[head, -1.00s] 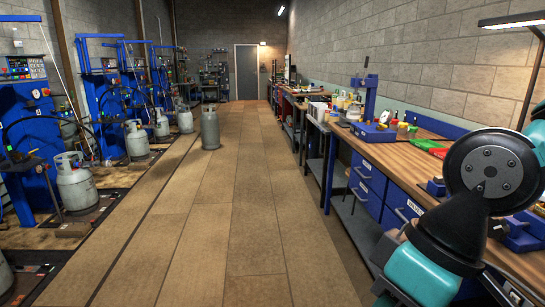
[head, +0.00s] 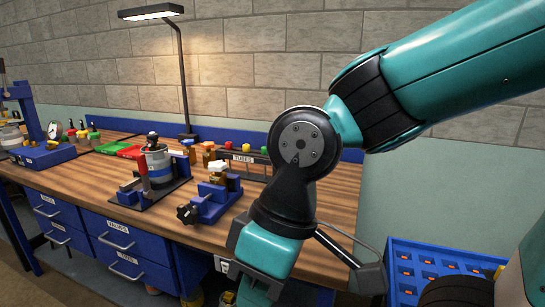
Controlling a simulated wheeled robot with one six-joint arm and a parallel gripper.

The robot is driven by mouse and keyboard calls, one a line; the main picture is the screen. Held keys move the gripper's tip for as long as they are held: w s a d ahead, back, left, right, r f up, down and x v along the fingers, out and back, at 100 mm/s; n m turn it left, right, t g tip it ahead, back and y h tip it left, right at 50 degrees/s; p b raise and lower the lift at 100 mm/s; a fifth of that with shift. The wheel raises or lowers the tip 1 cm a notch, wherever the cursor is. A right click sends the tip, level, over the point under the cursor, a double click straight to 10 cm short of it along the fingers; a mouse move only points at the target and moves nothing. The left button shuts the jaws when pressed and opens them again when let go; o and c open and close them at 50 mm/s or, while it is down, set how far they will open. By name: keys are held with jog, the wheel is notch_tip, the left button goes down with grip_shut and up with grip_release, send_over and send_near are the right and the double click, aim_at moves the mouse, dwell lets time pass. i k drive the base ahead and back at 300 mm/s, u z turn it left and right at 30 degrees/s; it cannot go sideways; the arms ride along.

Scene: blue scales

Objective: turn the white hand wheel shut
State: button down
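A small white hand wheel (head: 218,166) sits on top of a brass-coloured valve (head: 218,180). The valve is held in a blue vise (head: 215,203) with a black star knob, on the wooden workbench. My teal and black arm crosses from the upper right and bends down in front of the bench, to the right of the vise. The fingers of my gripper do not show; the arm's lower end runs out of the bottom of the picture. How far the wheel is turned cannot be told.
A grey cylinder in a stand (head: 157,166) is just left of the vise. A lamp (head: 152,12) rises at the back. A blue bin (head: 440,270) is at the lower right. The front of the workbench (head: 120,200) is partly clear.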

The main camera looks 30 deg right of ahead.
aim_at(218, 166)
jog(key=z, duration=0.25)
jog(key=k, duration=0.65)
jog(key=u, duration=0.8)
jog(key=i, duration=1.35)
jog(key=z, duration=0.65)
